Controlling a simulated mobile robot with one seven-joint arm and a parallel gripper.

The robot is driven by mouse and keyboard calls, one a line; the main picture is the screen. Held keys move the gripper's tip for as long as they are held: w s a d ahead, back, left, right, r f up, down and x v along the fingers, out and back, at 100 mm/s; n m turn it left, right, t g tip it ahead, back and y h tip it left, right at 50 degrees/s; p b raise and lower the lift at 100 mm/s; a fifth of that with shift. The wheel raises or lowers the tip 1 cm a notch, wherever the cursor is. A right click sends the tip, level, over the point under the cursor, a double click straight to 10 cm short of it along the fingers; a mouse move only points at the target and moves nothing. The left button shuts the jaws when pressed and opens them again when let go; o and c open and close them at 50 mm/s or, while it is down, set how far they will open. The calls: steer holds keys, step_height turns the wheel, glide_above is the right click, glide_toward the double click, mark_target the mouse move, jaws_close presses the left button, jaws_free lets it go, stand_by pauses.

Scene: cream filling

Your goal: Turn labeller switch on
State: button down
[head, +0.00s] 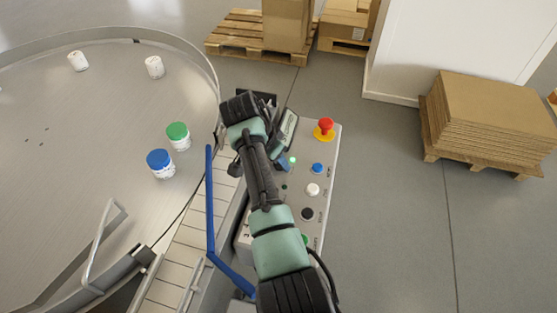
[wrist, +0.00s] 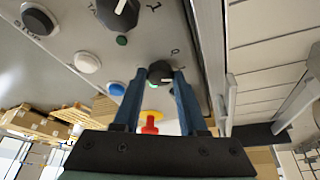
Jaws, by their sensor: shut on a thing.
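The labeller's control panel (head: 325,155) lies under my arm in the head view. In the wrist view a black rotary switch (wrist: 160,70) sits between my two blue fingers, and my gripper (wrist: 158,76) is shut on it. A "0" mark shows beside this switch; its label is not readable, and I cannot tell which way its pointer faces. In the head view my gripper (head: 285,164) is at the panel's left side, and the switch is hidden. A small green light (head: 293,160) glows beside the fingers.
A red emergency stop (head: 324,127) and blue (head: 317,168), white (head: 313,189) and black (head: 307,214) buttons stand on the panel. Another rotary switch (wrist: 118,13) shows in the wrist view. A blue rail (head: 210,205), conveyor and turntable (head: 90,120) with jars lie left.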

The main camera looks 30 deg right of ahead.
steer(key=shift+w+m+g+b, duration=0.1)
steer(key=shift+m+g+b, duration=0.25)
steer(key=shift+m, duration=0.45)
steer(key=shift+c, duration=2.3)
jaws_free()
steer(key=v, duration=1.3)
steer(key=shift+a, duration=0.1)
